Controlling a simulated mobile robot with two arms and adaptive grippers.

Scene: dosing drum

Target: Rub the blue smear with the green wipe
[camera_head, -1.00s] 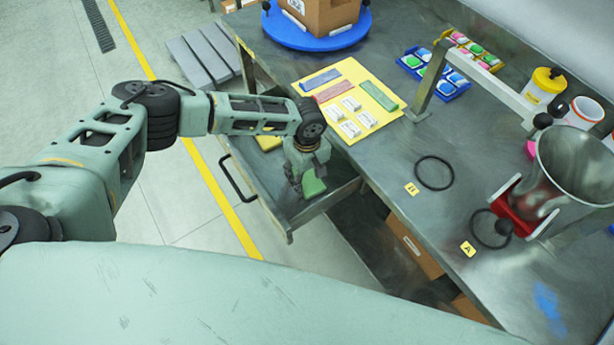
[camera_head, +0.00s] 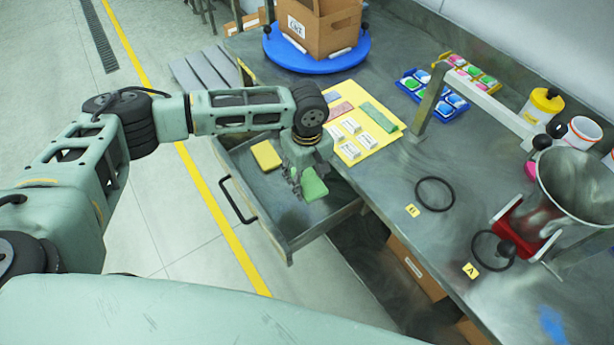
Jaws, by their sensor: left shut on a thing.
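The green wipe (camera_head: 313,185) is in my left gripper (camera_head: 302,182), which is shut on it. The gripper hangs over the open drawer (camera_head: 297,233), and the wipe appears raised above the drawer floor. The blue smear (camera_head: 552,325) is on the grey metal bench top at the lower right, partly cut off by the picture's bottom edge. It is well away from the gripper. My right gripper is not in view.
A yellow wipe (camera_head: 266,155) lies in the drawer. A yellow mat (camera_head: 383,139) with coloured strips and white blocks lies on the bench (camera_head: 400,172).

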